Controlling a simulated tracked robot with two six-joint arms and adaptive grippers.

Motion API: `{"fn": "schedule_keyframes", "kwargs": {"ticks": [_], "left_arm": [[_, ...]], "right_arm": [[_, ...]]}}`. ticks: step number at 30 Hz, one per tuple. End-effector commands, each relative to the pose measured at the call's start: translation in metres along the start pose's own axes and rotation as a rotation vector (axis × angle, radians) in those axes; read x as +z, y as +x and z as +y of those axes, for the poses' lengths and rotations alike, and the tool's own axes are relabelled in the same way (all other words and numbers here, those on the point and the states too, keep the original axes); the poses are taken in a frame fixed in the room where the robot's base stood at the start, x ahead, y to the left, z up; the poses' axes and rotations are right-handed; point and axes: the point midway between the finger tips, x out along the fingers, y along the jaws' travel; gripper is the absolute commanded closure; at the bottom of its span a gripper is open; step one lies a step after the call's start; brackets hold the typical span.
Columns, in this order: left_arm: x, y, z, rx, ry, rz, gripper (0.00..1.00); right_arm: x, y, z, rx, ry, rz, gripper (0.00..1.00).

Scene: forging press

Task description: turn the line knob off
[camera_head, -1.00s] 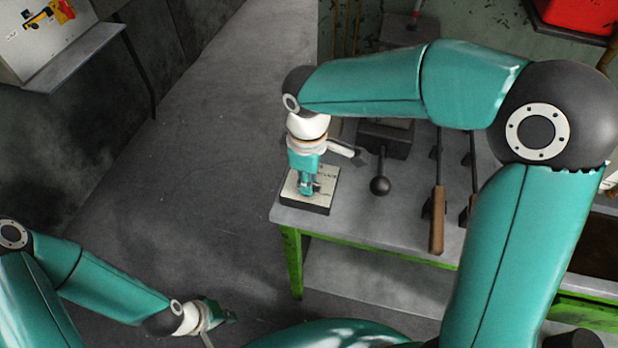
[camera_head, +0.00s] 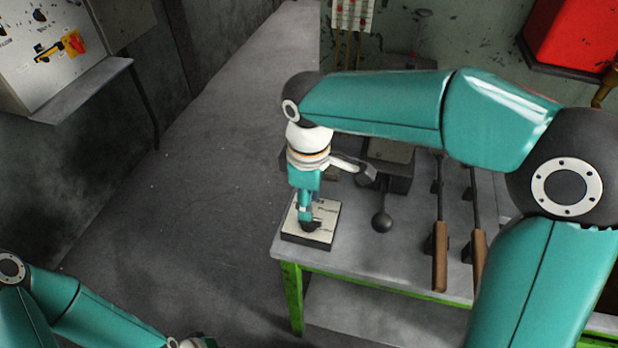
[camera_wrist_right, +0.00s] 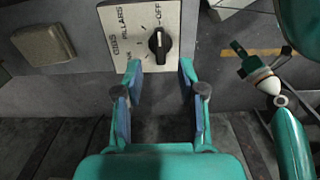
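A pale control box (camera_head: 322,235) sits on the near left corner of the workbench. In the right wrist view its white face (camera_wrist_right: 119,18) carries the words OFF, PILLARS and DIES, and a black rotary knob (camera_wrist_right: 159,45) with a white mark. I cannot tell for sure which label the mark faces. My right gripper (camera_head: 308,222) points down over the box. In the right wrist view this gripper (camera_wrist_right: 158,70) is open, its fingers apart with the knob just beyond the gap, nothing between them. My left gripper (camera_wrist_right: 247,58) shows small at the right; its fingers are unclear.
A black ball-ended lever (camera_head: 381,221) and wooden-handled tools (camera_head: 440,258) lie to the right on the grey bench (camera_head: 380,262). A wall panel with a red and yellow switch (camera_head: 75,42) is at the far left. The floor left of the bench is clear.

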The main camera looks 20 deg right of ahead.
Motion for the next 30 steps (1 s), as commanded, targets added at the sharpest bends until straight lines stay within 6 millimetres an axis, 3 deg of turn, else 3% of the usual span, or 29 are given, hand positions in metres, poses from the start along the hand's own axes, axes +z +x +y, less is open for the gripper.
{"fn": "schedule_keyframes", "kwargs": {"ticks": [6, 12, 30], "left_arm": [[0.000, 0.000, 0.000, 0.000, 0.000, 0.000, 1.00], [0.000, 0.000, 0.000, 0.000, 0.000, 0.000, 1.00], [0.000, 0.001, 0.000, 0.000, 0.000, 0.000, 1.00]], "right_arm": [[0.000, -0.044, 0.000, 0.002, 0.000, 0.004, 0.60], [0.000, -0.064, 0.000, 0.000, -0.001, 0.001, 0.60], [0.000, -0.068, -0.001, -0.001, 0.000, 0.000, 0.60]]}}
